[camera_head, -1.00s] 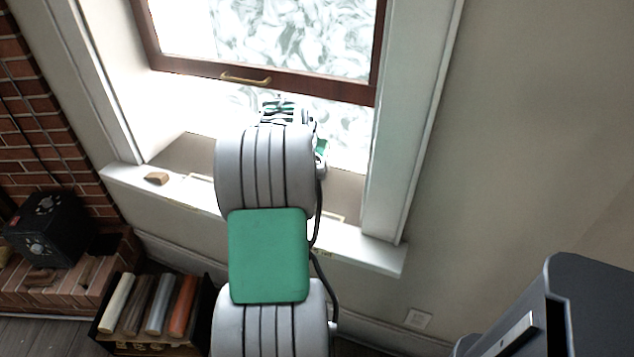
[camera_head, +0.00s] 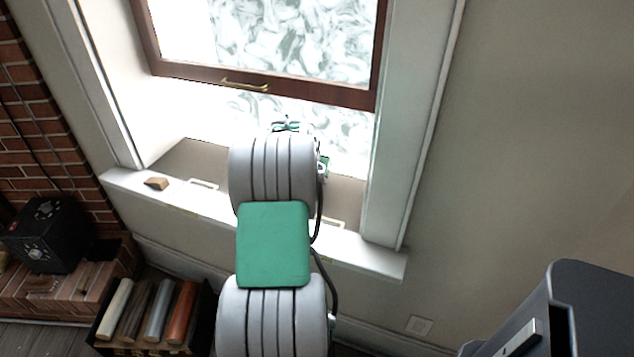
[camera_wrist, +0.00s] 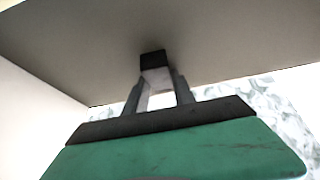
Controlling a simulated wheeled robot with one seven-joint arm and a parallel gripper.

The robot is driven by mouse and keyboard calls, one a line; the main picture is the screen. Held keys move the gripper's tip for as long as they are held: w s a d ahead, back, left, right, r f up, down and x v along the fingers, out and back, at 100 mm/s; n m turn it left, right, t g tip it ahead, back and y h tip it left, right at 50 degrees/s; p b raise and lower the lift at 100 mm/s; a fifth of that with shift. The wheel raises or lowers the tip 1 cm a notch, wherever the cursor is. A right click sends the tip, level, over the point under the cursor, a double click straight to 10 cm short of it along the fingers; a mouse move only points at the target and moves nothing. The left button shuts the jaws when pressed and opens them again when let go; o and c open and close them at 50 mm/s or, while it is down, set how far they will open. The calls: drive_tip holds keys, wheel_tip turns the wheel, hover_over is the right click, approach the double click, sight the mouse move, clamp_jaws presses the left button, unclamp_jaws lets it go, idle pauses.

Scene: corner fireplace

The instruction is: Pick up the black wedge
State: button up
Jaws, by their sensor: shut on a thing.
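The black wedge (camera_wrist: 152,58) is between the fingertips of my gripper (camera_wrist: 157,76) in the wrist view. The gripper is shut on it. The wedge shows as a small dark block with a paler face below it. A plain grey surface lies behind it; I cannot tell whether the wedge touches that surface. In the head view my arm reaches to the window opening, and its links hide the fingertips and the wedge.
A brown wedge (camera_head: 156,183) lies on the left of the white window sill (camera_head: 370,258). The raised sash (camera_head: 300,91) with a brass handle hangs above my arm. A black box (camera_head: 45,238) and a crate of logs (camera_head: 195,335) stand lower left.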

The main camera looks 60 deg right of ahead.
clamp_jaws()
drive_tip(key=shift+r, duration=0.15)
